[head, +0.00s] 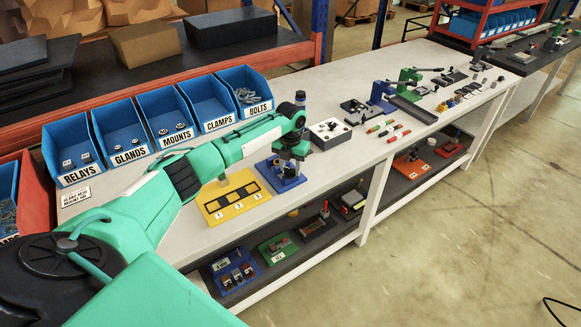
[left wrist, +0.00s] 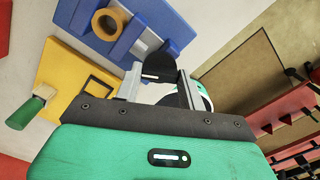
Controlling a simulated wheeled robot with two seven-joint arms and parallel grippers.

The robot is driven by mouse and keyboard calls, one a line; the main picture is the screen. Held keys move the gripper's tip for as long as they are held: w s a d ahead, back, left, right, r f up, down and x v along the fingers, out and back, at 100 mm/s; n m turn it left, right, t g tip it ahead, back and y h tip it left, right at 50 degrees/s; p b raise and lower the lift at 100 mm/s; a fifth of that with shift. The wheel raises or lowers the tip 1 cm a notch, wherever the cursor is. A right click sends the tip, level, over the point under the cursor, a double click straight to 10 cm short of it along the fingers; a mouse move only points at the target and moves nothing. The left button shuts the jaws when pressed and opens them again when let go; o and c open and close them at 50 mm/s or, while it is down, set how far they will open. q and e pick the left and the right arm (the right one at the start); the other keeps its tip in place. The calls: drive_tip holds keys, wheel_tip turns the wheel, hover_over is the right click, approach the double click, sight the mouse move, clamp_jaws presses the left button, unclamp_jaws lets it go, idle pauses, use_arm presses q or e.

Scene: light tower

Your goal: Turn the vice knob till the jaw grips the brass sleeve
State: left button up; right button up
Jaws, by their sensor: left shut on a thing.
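The blue vice (head: 281,183) stands on the bench under my left gripper (head: 290,152), which largely covers it in the head view. In the left wrist view the vice (left wrist: 165,22) is at the top, with the brass sleeve (left wrist: 108,23) as a ring lying among its blue parts. My left gripper (left wrist: 160,88) is shut on a dark part beside the vice, which fits the vice knob (left wrist: 156,68); the fingers hide most of it. I cannot tell whether the jaw touches the sleeve. My right gripper is not in view.
A yellow tray (head: 212,212) with dark squares lies just left of the vice. Blue labelled bins (head: 122,130) line the back. A white box (head: 330,134) and small parts stand to the right. The bench's front edge is close.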

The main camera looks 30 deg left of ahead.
sight(290, 168)
use_arm(q)
drive_tip(key=shift+r+m, duration=0.1)
drive_tip(key=shift+m, duration=0.4)
drive_tip(key=o, duration=1)
wheel_tip(290, 168, up, 14)
drive_tip(key=b, duration=0.3)
